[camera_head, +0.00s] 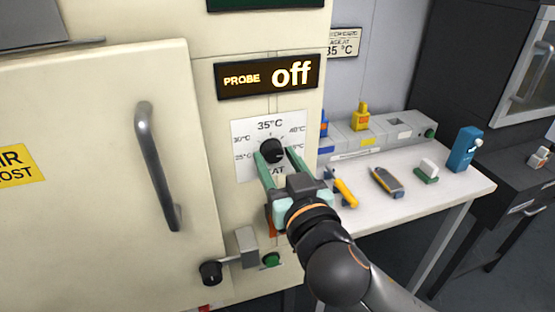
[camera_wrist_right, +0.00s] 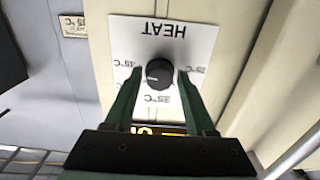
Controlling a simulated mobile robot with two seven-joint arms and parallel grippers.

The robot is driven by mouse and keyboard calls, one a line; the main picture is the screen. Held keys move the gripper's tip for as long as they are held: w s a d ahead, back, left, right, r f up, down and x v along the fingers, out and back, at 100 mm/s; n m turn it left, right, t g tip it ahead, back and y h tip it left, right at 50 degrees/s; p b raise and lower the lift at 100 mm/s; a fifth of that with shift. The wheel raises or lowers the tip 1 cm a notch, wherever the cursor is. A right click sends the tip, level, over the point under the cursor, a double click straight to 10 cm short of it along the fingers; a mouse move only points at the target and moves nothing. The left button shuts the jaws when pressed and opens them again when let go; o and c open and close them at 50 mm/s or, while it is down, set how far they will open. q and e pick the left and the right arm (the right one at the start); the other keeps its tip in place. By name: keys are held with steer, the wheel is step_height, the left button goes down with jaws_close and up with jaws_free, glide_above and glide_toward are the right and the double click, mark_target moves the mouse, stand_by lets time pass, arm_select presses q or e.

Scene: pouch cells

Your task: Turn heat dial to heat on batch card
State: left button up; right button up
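The heat dial (camera_head: 272,150) is a black round knob on a white scale plate (camera_head: 242,172) marked from 25 to 45 °C, with 35 °C at the top. The dial also shows in the right wrist view (camera_wrist_right: 159,73), upside down; I cannot tell its exact setting. My right gripper (camera_head: 275,154) has its two green fingers on either side of the dial, with small gaps visible in the wrist view (camera_wrist_right: 160,75). It is open. The batch card (camera_head: 342,44) on the grey wall reads 35 °C. My left gripper is out of view.
The display (camera_head: 268,76) above the dial reads "PROBE off". A door with a grey handle (camera_head: 156,165) is at the left. A black knob (camera_head: 210,273) and green button (camera_head: 271,260) sit below. A white bench (camera_head: 400,205) at the right holds several tools and bottles.

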jaws_close()
stand_by(0.3)
